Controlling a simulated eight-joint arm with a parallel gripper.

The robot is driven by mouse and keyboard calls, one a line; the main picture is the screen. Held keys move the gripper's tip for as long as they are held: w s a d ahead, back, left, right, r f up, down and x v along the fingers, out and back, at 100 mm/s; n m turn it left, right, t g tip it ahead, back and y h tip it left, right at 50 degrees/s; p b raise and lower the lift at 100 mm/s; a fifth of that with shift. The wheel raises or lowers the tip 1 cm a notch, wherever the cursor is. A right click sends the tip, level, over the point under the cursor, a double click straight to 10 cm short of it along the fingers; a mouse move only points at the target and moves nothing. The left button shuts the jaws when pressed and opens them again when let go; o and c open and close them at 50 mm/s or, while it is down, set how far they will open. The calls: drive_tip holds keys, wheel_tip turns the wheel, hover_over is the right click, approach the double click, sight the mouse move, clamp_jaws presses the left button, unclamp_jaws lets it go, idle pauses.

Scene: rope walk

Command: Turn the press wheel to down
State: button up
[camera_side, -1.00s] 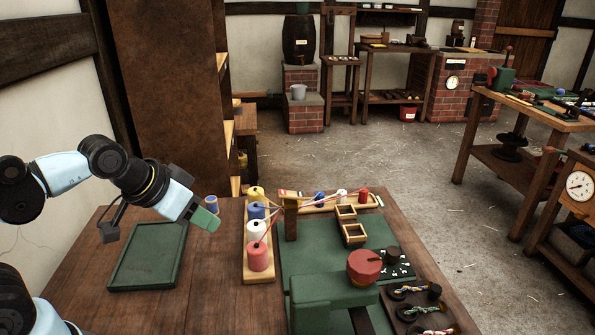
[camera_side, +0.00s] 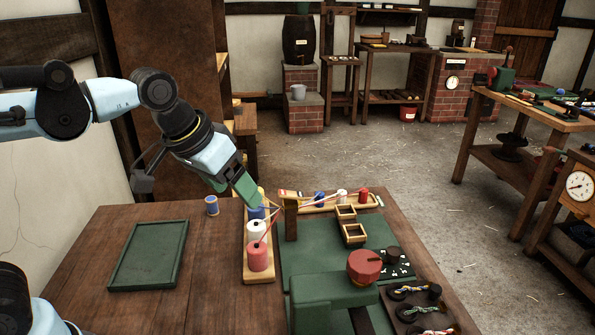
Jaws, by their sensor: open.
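The press wheel is most likely the round red part (camera_side: 364,265) with a dark handle, on the green machine (camera_side: 335,287) at the front of the bench. Which way it is set cannot be told from here. My gripper (camera_side: 250,196) has green fingers and is open. It hangs over the back end of the spool rack (camera_side: 258,274), close to the blue spool, left of and behind the red wheel and well apart from it. It hides the yellow spool at the back.
White (camera_side: 258,230) and red (camera_side: 259,256) spools stand on the rack, with strands running right past a wooden post (camera_side: 291,218). A green tray (camera_side: 148,254) and a loose blue spool (camera_side: 212,205) lie left. Dark holders with rope pieces (camera_side: 415,302) sit front right.

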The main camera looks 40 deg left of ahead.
drive_tip(key=w+d+r+g, duration=0.35)
drive_tip(key=d+r, duration=0.25)
drive_tip(key=d, duration=0.4)
drive_tip(key=r+g, duration=0.2)
hover_over(365, 260)
drive_tip(key=shift+y, duration=0.4)
drive_tip(key=shift+f, duration=6.15)
drive_tip(key=shift+c, duration=0.4)
drive_tip(key=c, duration=1)
